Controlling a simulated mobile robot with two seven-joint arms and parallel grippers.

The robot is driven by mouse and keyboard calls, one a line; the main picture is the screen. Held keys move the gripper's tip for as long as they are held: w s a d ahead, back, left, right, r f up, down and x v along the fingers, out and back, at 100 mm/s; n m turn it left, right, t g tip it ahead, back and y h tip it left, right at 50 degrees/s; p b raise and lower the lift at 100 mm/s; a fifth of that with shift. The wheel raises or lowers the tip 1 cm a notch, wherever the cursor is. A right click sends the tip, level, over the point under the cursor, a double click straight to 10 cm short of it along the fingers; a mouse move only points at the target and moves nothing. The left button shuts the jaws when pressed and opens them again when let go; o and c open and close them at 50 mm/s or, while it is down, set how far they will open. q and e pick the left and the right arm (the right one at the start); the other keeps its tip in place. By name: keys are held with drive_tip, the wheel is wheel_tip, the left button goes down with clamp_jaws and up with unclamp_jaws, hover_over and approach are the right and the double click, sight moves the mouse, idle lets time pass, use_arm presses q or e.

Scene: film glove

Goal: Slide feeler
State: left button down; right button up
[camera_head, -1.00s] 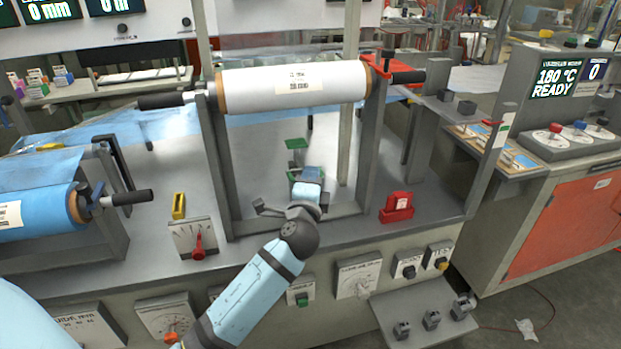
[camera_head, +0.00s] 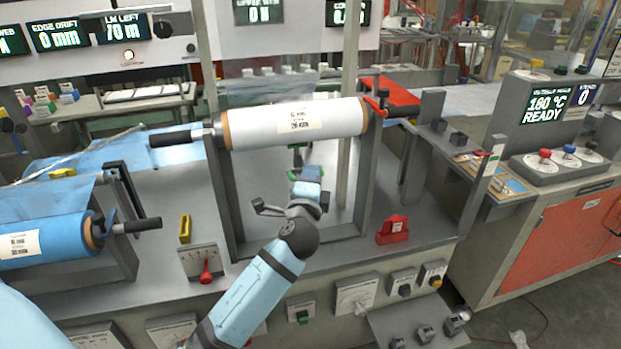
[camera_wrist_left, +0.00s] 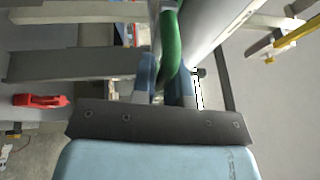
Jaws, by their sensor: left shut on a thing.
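My left gripper (camera_head: 304,178) is behind the front control panel, between the uprights of the grey roll stand and below the white roll (camera_head: 295,124). A green part, probably the feeler's handle (camera_wrist_left: 171,45), passes between the gripper's fingers in the left wrist view. The gripper is shut on it. In the head view only a little green (camera_head: 297,147) shows above the gripper, just under the roll. The rest of the feeler is hidden by the roll and gripper. My right gripper is not in view.
The grey stand (camera_head: 225,195) has uprights on both sides of my gripper. A red block (camera_head: 392,230) sits to the right on the bench.

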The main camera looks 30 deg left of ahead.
use_arm(q)
drive_tip(key=shift+r, duration=0.1)
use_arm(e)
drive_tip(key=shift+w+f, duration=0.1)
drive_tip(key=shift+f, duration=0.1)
use_arm(q)
drive_tip(key=c, duration=1.3)
unclamp_jaws()
drive_tip(key=shift+o, duration=0.6)
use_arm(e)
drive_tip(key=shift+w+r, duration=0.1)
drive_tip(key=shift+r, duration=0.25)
use_arm(q)
drive_tip(key=b+v, duration=0.1)
drive_tip(key=v, duration=1.3)
drive_tip(key=shift+b, duration=0.3)
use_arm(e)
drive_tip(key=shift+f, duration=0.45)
use_arm(q)
drive_tip(key=shift+w, duration=0.1)
